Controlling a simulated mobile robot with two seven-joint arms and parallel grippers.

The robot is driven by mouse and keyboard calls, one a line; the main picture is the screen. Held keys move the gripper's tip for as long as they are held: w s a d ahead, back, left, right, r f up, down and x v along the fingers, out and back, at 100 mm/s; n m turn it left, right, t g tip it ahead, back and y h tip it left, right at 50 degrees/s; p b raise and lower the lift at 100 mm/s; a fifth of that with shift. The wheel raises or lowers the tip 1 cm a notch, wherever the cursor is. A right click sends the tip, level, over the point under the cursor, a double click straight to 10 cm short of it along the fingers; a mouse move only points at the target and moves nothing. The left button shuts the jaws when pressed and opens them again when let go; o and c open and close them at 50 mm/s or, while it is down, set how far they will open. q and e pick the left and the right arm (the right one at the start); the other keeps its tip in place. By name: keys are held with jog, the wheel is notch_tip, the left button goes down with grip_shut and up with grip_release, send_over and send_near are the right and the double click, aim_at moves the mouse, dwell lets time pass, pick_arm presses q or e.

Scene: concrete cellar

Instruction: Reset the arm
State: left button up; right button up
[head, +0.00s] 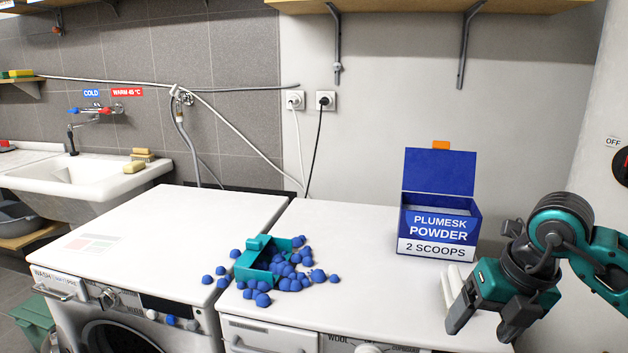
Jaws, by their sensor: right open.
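My right arm comes in from the right edge, and its teal and dark gripper (486,318) is at the front right of the right-hand machine's white top (365,235). Its jaws point down and are open, with nothing seen between them. My left gripper is out of view. No object is named by the task.
An open blue powder box (437,226) stands behind my right gripper. A white object (455,283) is partly hidden by it. A sink (85,180) is at left.

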jog(key=s+a+f+n+g+y, duration=0.25)
jog(key=a+y, duration=0.25)
jog(key=a, duration=0.5)
jog(key=s+a+r+m+t+y+p, duration=0.1)
jog(key=a+r+m+t+y, duration=0.15)
jog(key=a+y, duration=0.3)
jog(key=s+a+r+m+t+y, duration=0.1)
jog(key=a+r+m+t+y, duration=0.1)
jog(key=a+m+y, duration=0.4)
jog(key=w+d+f+m+t+h, duration=0.2)
jog(key=d+f+m+t+h, duration=1)
jog(key=m, duration=0.7)
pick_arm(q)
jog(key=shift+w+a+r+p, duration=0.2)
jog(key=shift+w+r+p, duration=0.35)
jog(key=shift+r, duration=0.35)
pick_arm(e)
jog(key=s+d+f+m+g+h, duration=0.1)
jog(key=s+f+m+g+h, duration=0.1)
jog(key=s+f, duration=0.3)
jog(key=s+d+f+m+g+h, duration=0.1)
jog(key=s+f+m, duration=0.4)
jog(key=f, duration=0.5)
jog(key=g+h, duration=0.1)
jog(key=g, duration=0.1)
jog(key=shift+s+d+g, duration=0.3)
jog(key=shift+s+g, duration=0.05)
jog(key=shift+g, duration=0.05)
